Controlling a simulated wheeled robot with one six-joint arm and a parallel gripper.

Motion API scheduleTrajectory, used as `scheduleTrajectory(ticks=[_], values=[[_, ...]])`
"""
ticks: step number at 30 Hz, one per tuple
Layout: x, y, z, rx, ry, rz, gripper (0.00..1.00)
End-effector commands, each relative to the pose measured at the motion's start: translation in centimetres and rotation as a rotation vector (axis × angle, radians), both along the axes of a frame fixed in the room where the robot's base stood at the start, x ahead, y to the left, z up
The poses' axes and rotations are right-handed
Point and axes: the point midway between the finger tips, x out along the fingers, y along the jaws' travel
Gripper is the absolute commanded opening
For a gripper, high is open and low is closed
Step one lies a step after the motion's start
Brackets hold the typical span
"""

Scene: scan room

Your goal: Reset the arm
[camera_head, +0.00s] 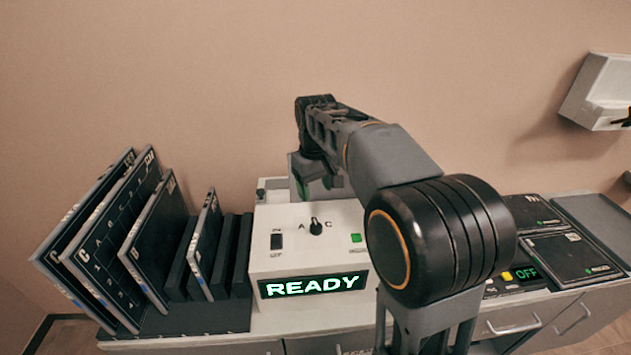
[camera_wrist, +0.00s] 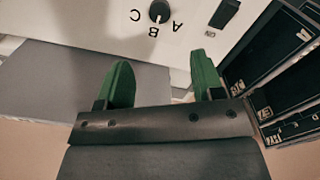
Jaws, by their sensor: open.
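My arm reaches out over the counter in the head view, and its far end hangs above the back of a white control box. My gripper (camera_wrist: 160,85) shows two green fingers spread apart with nothing between them. In the head view the fingers are mostly hidden behind the arm. The white control box (camera_head: 290,240) has a lit green READY display (camera_head: 313,285), a black rotary knob (camera_head: 316,226), a black switch (camera_head: 277,241) and a green button (camera_head: 356,238). In the wrist view the knob (camera_wrist: 158,11) lies beyond the fingers, apart from them.
A black rack (camera_head: 190,318) with several upright dark panels (camera_head: 160,232) stands left of the box. Flat dark panels (camera_head: 570,257) and a small unit with an OFF display (camera_head: 527,274) lie at right. A white wall holder (camera_head: 598,90) hangs at upper right.

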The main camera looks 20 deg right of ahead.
Motion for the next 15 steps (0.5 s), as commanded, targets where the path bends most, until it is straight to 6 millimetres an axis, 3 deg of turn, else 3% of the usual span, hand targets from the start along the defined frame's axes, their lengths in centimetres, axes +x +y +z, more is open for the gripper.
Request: scheduleTrajectory(ticks=[6,15], values=[[-0.02,0.0,1.19,0.0,0.0,0.0,0.61],[-0.03,0.0,1.24,0.0,0.001,0.0,0.61]])
